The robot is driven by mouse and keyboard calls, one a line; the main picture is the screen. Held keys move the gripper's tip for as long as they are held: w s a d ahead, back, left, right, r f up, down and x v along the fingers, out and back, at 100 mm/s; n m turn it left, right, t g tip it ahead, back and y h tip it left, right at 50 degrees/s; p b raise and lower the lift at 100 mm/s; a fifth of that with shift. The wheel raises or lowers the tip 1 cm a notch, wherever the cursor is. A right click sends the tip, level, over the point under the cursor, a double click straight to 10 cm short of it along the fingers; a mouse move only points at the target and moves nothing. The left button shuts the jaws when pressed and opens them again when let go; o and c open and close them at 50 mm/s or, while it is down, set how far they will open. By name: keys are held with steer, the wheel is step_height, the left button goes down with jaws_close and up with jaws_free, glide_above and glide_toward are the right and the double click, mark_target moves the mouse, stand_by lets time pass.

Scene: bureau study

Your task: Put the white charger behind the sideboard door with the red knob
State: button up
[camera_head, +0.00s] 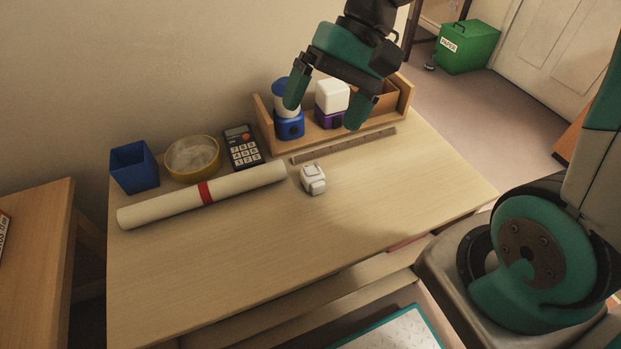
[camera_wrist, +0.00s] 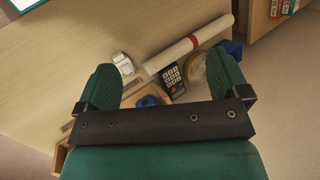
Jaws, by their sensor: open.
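The white charger (camera_head: 313,179) lies on the light wooden desk (camera_head: 230,270), just right of the rolled paper's end and in front of the ruler. It also shows in the wrist view (camera_wrist: 123,63), beyond the left fingertip. My gripper (camera_head: 325,105) is open and empty, in the air over the back of the desk, in front of the wooden rack. The gripper also shows in the wrist view (camera_wrist: 165,80), its two green fingers spread wide. No sideboard door with a red knob can be made out in either view.
A paper roll with a red band (camera_head: 240,184), calculator (camera_head: 242,147), yellow bowl (camera_head: 192,157) and blue cup (camera_head: 135,167) stand left of the charger. A ruler (camera_head: 345,146) lies before the rack (camera_head: 403,99). The desk's front is clear. A green paper bin (camera_head: 468,47) stands beyond.

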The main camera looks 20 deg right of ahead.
steer(key=w+d+f+m+y+b, duration=0.2)
steer(key=w+d+f+m+y, duration=0.2)
steer(key=w+d+f+m, duration=0.5)
steer(key=m+t+y+b, duration=0.1)
steer(key=m+t+y, duration=0.15)
steer(key=m, duration=0.45)
glide_toward(314, 174)
steer(key=shift+g+y, duration=0.25)
steer(key=shift+y, duration=0.1)
steer(key=b+x, duration=0.1)
steer(key=x, duration=0.1)
steer(key=b+x, duration=0.1)
steer(key=x, duration=0.2)
steer(key=shift+w+d+f, duration=0.15)
steer(key=shift+w+f, duration=0.05)
steer(key=shift+f, duration=0.1)
steer(key=b+x, duration=0.1)
steer(key=x, duration=0.4)
steer(key=shift+s+f+b, duration=0.15)
steer(key=shift+b, duration=0.25)
steer(key=c, duration=1.1)
